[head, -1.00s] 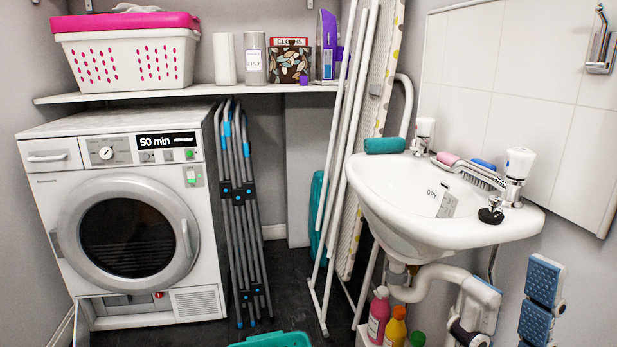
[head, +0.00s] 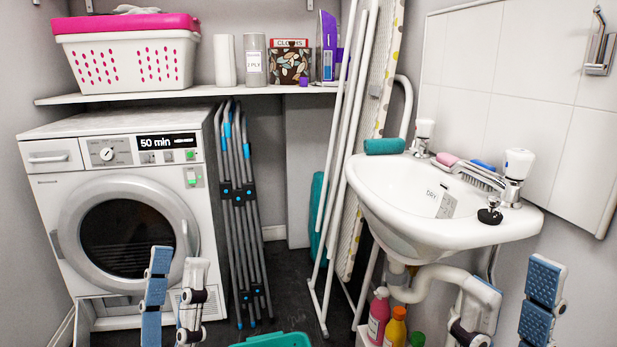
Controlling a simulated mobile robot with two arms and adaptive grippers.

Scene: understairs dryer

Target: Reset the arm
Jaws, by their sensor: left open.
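My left gripper (head: 178,268) is at the lower left, pointing up, in front of the lower part of the white dryer (head: 50,215). Its two blue-padded fingers are apart with nothing between them. My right gripper (head: 514,284) is at the lower right, below the sink (head: 400,225). Its fingers are wide apart and empty. The dryer's round door (head: 125,235) looks shut, and its display (head: 166,142) reads 50 min. The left gripper hides part of the dryer's bottom front.
A folded grey rack (head: 240,200) and white poles (head: 335,170) stand between dryer and sink. A teal basket (head: 272,340) is at the bottom edge. Bottles (head: 378,318) stand under the sink. The shelf (head: 215,91) holds a pink-lidded basket (head: 130,60).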

